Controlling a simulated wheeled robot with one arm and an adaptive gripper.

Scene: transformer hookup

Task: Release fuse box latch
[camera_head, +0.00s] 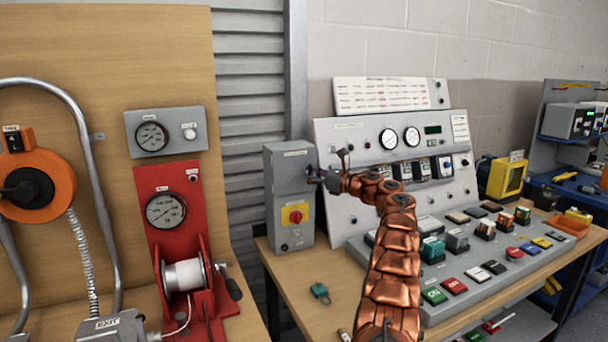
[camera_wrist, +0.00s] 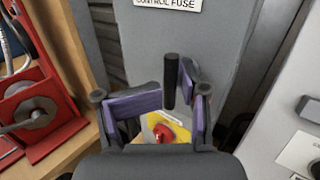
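The fuse box (camera_head: 285,170) is a grey upright metal box at the left end of the bench, with a red rotary switch on a yellow plate (camera_head: 295,214). In the wrist view its front (camera_wrist: 165,35) carries a "CONTROL FUSE" label. A dark upright cylindrical handle (camera_wrist: 171,82), apparently the latch, stands out from the front. My gripper (camera_head: 322,178) is at the box's right front side. In the wrist view my gripper (camera_wrist: 173,87) has its purple-padded fingers apart, one on each side of the handle. Contact is not clear. The head view hides the handle.
A sloped control panel (camera_head: 345,135) with gauges and a button console (camera_head: 480,275) stand right of the box. A red winch stand (camera_head: 180,210) is at left. A small teal padlock-like item (camera_head: 320,292) lies on the wooden bench (camera_head: 285,270).

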